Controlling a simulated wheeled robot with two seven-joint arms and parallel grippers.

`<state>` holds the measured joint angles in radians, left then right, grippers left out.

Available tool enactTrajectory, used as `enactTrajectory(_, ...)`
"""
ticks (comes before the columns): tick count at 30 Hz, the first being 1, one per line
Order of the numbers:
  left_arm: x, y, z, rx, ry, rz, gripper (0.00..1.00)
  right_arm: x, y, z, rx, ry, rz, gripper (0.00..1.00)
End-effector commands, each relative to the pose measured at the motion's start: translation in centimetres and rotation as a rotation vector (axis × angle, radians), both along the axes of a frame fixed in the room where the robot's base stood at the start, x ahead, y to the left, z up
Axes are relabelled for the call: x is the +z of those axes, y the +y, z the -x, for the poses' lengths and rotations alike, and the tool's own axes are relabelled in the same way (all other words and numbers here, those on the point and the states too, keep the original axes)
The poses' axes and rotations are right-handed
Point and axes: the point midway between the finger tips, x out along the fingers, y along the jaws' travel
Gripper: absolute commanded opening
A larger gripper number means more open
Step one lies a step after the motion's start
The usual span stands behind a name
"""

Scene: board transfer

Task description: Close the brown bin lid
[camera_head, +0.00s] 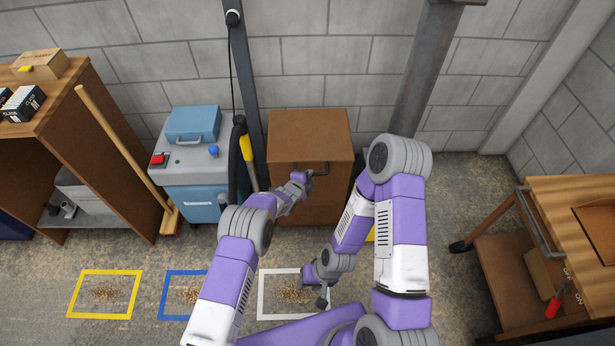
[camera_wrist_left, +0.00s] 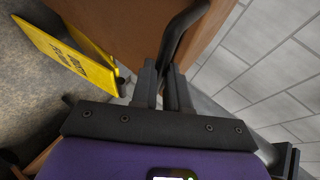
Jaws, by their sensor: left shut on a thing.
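The brown bin (camera_head: 325,205) stands against the back wall in the head view. Its brown lid (camera_head: 309,130) looks flat across the top, and no opening shows. A dark bar handle (camera_head: 322,164) sits at the lid's front edge. My left gripper (camera_head: 311,175) is at this handle. In the left wrist view its fingers (camera_wrist_left: 164,88) are shut on the dark handle (camera_wrist_left: 175,40), with the bin's brown side (camera_wrist_left: 130,25) behind. My right gripper (camera_head: 322,297) hangs low above the white floor square (camera_head: 262,300), away from the bin; its jaw opening is too small to tell.
A grey cabinet (camera_head: 182,165) with a blue case (camera_head: 193,124) stands left of the bin. A broom (camera_head: 125,150) leans on a wooden shelf (camera_head: 85,100). A yellow sign (camera_wrist_left: 65,52) stands beside the bin.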

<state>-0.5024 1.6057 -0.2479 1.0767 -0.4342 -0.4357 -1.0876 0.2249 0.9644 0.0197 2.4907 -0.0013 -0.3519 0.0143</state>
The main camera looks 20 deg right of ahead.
Motion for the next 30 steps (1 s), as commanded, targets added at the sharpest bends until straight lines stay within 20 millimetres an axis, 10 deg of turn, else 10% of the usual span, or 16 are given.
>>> enactTrajectory(1, -2.8, 0.9, 1.2, 0.007, 0.052, -0.034, 0.0, -0.1, 0.0, 0.0, 0.0, 0.0, 0.0, 0.4)
enactTrajectory(6, -2.8, 1.0, 1.2, 0.006, 0.052, -0.035, 0.39, -0.1, 0.0, 0.0, 0.0, 0.0, 0.0, 0.4)
enactTrajectory(30, 1.4, 3.7, 4.4, 0.002, 0.035, -0.026, 0.4, 3.1, 0.0, 0.0, 0.0, 0.0, 0.0, 0.4)
